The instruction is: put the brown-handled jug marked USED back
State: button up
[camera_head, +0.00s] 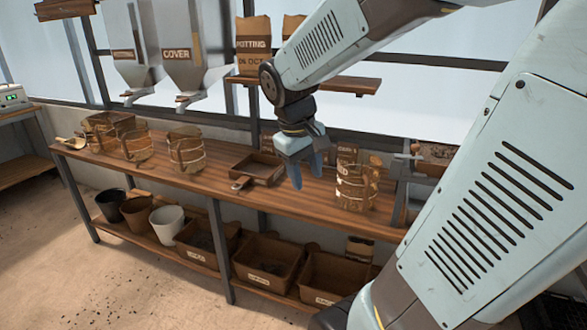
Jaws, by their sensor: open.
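A clear jug (352,190) with brown contents or tint and white bands stands upright on the wooden bench (230,203), right of centre. Part of a label with a letter like D shows on it; the whole word is not readable. A brown piece, perhaps its handle, shows at its upper right. My gripper (307,174) points down, open and empty, left of this jug and apart from it. Two similar jugs stand on the left half of the bench, one (187,151) by itself and one (137,147) beside a brown box. Their marks are too small to read.
A shallow brown tray (262,178) with a handle lies left of my gripper. A hopper marked COVER (177,53) hangs over the bench, beside another. A metal stand (401,185) is close right of the jug. Pots (167,225) and labelled bins (267,270) fill the lower shelf.

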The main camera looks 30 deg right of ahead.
jog(key=s+a+r+m+t+y, duration=0.1)
jog(key=s+a+r+t+y, duration=0.1)
jog(key=s+a+r+t, duration=0.2)
jog(key=shift+s+a+r+m+t, duration=0.4)
jog(key=shift+s+a+r, duration=0.2)
jog(key=shift+s+a, duration=0.6)
